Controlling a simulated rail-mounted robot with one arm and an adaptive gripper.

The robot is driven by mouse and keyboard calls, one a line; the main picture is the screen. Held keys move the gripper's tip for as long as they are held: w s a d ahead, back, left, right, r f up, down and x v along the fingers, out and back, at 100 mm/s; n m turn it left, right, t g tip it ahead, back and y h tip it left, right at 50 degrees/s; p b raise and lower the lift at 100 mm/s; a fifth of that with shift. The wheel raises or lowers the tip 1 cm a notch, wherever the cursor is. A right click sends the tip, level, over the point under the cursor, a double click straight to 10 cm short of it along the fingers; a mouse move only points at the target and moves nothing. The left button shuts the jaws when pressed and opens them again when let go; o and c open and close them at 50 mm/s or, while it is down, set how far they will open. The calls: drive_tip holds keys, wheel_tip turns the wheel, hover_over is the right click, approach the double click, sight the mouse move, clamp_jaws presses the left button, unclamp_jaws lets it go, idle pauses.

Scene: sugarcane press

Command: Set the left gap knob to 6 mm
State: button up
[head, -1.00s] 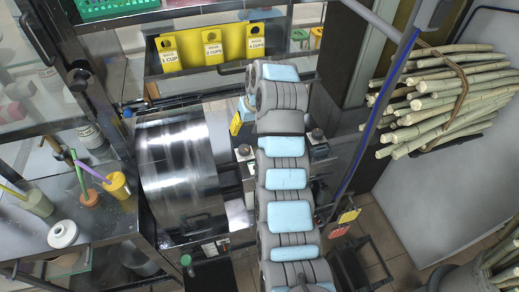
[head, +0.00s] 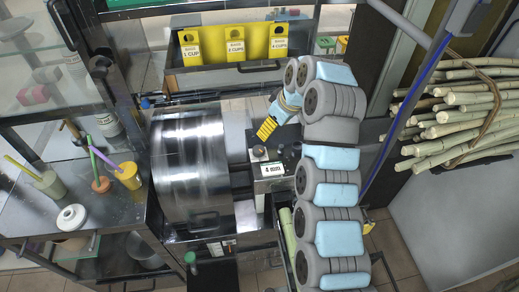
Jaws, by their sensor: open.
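The left gap knob (head: 258,152) is a small round grey knob on top of the steel press housing, just right of the big shiny drum (head: 190,168). A white label reading "4 mm" (head: 272,169) shows beside and below it. My gripper (head: 267,129) shows as a yellow, dark-striped end just above and behind the knob in the picture, apart from it as far as I can tell. It is open and holds nothing visible.
A yellow rack with cup-size tags (head: 235,50) hangs behind the press. A side counter (head: 110,210) at left holds a yellow cup (head: 128,175) and a white ring-shaped item (head: 71,217). Bundled cane (head: 470,115) hangs at right. Cane pieces (head: 287,230) lie in front of the press.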

sight(259, 149)
drive_tip(key=x, duration=1.5)
drive_tip(key=shift+s+f, duration=0.1)
drive_tip(key=shift+s, duration=0.05)
drive_tip(key=shift+c, duration=0.3)
drive_tip(key=c, duration=1.1)
